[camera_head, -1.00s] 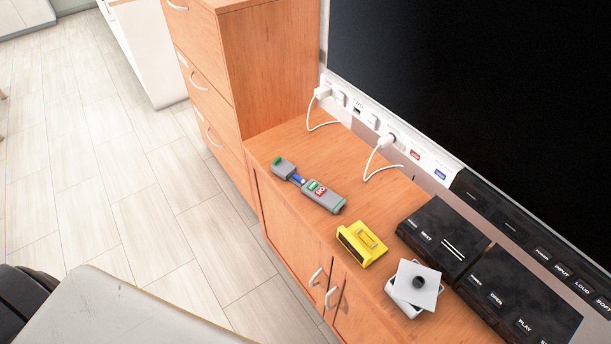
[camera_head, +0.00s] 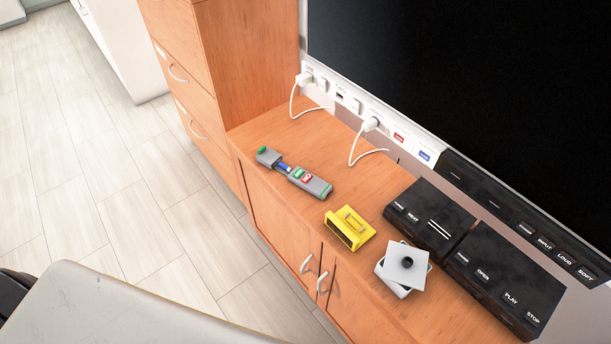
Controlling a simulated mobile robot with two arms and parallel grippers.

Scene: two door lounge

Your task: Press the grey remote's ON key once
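The grey remote (camera_head: 311,182) lies on top of the wooden cabinet, left of the yellow object. It has a green key and a red key near its left end; the lettering is too small to read surely. A blue stick-like piece (camera_head: 283,168) shows at its left end, between it and a smaller grey piece with a green end (camera_head: 268,157). Neither of my grippers is in view. Nothing of mine touches the remote.
A yellow holder (camera_head: 350,228), a white box with a tilted lid and black knob (camera_head: 406,265), and two black devices (camera_head: 432,215) (camera_head: 506,279) stand right of the remote. White cables (camera_head: 359,143) run to the wall strip. A taller wooden drawer unit (camera_head: 245,60) rises at the left.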

